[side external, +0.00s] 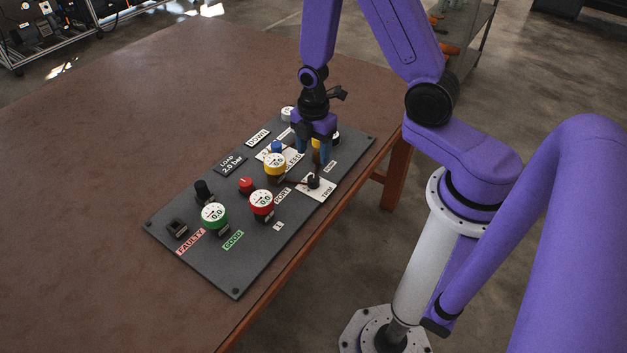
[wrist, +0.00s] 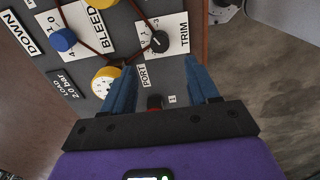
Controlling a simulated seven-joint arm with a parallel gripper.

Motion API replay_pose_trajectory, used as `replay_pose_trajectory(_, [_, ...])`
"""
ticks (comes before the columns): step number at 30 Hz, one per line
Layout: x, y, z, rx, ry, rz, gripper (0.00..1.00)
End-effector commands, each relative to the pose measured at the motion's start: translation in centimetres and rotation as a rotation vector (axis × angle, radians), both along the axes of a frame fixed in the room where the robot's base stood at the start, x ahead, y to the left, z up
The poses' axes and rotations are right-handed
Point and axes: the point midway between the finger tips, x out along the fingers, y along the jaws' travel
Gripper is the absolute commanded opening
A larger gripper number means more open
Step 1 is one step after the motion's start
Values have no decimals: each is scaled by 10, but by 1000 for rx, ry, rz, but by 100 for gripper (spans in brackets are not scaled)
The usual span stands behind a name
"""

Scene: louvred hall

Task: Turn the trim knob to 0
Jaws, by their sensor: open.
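The trim knob (side external: 313,181) is a small black knob on a white plate marked TRIM, near the panel's front edge. In the wrist view the trim knob (wrist: 159,41) shows with small scale figures around it; its exact setting is too small to read. My gripper (side external: 311,154) points down over the panel, close to the knob. In the wrist view my gripper (wrist: 160,65) has its blue fingers apart with nothing held between them. The knob lies just beyond the fingertips, between their lines, and appears untouched.
The dark panel (side external: 165,215) lies on a brown table (side external: 90,160). Near the trim knob stand a yellow gauge (side external: 274,161), a red-rimmed gauge (side external: 262,200) and a blue knob (wrist: 63,40) on the BLEED plate. A green gauge (side external: 214,213) stands farther left. The table's left side is clear.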

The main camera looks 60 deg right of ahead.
Motion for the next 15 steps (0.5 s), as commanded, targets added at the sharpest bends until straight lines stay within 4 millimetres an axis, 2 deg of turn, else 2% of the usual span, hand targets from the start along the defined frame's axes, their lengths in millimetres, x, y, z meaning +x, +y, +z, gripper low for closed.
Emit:
replay_pose_trajectory(5, [0, -1, -9, 0, 2, 3, 60])
replay_pose_trajectory(15, [-1, -1, -47, 0, 4, 2, 60])
